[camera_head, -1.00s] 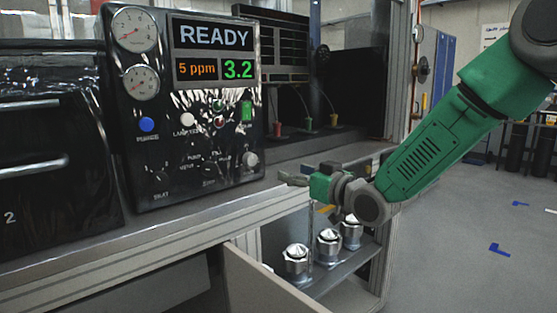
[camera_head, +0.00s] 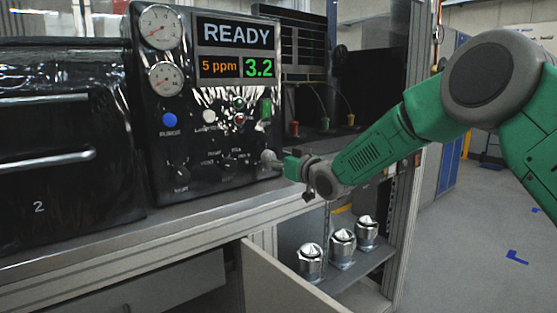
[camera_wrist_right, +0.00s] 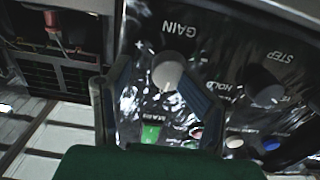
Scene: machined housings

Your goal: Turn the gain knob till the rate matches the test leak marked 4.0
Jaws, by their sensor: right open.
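The black test panel (camera_head: 205,100) shows READY, 5 ppm in orange and a green rate reading of 3.2 (camera_head: 257,67). The gain knob (camera_head: 268,156) is grey and sits at the panel's lower right. In the wrist view the gain knob (camera_wrist_right: 168,72), labelled GAIN, shows between the two fingers. My right gripper (camera_head: 278,162) is at this knob, its fingertips partly hard to make out in the head view. In the wrist view my right gripper (camera_wrist_right: 155,80) is open around the knob, with gaps visible; contact cannot be told. My left gripper is not in view.
Other knobs, including a STEP knob (camera_wrist_right: 265,85), a blue button (camera_head: 169,119) and a green switch (camera_head: 266,109) are near. Several silver-capped fittings (camera_head: 342,243) stand on the lower shelf. Two gauges (camera_head: 158,27) top the panel.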

